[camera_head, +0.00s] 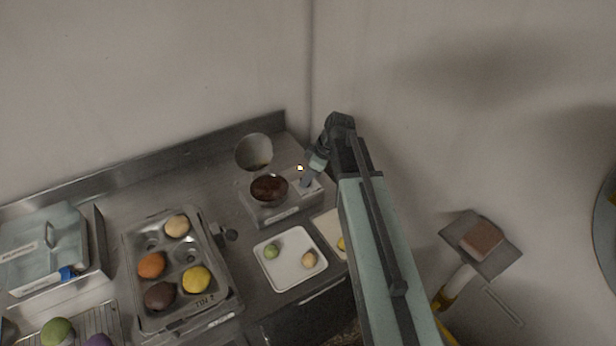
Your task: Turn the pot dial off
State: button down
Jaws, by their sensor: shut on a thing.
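A pot (269,189) of dark brown content sits in a grey heater base (283,216) with a label on its front, on the steel counter. My gripper (306,182) reaches down to the right end of the base and is shut on the pot dial there. The dial itself is hidden behind the fingers, so its setting cannot be told.
A round lid or bowl (253,150) stands behind the pot. A white tray (290,274) with two small pieces lies in front, and a mould tray (216,292) with several coloured domes is at left. The wall rises close behind.

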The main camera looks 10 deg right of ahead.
jog(key=m, duration=0.2)
jog(key=m+t+h, duration=0.1)
jog(key=m, duration=0.1)
jog(key=shift+s+a+m, duration=0.1)
jog(key=shift+s+m, duration=0.05)
jog(key=shift+m, duration=0.15)
jog(key=m, duration=0.2)
jog(key=m+t+h, duration=0.1)
jog(key=m, duration=0.1)
jog(key=shift+a+h, duration=0.1)
jog(key=shift+h, duration=0.2)
jog(key=m+h, duration=0.1)
jog(key=m, duration=0.3)
jog(key=shift+a, duration=0.15)
jog(key=m+h, duration=0.2)
jog(key=m, duration=0.2)
jog(key=shift+m, duration=0.4)
jog(key=c, duration=1.1)
grip_release()
jog(key=shift+f, duration=0.1)
jog(key=shift+o, duration=0.2)
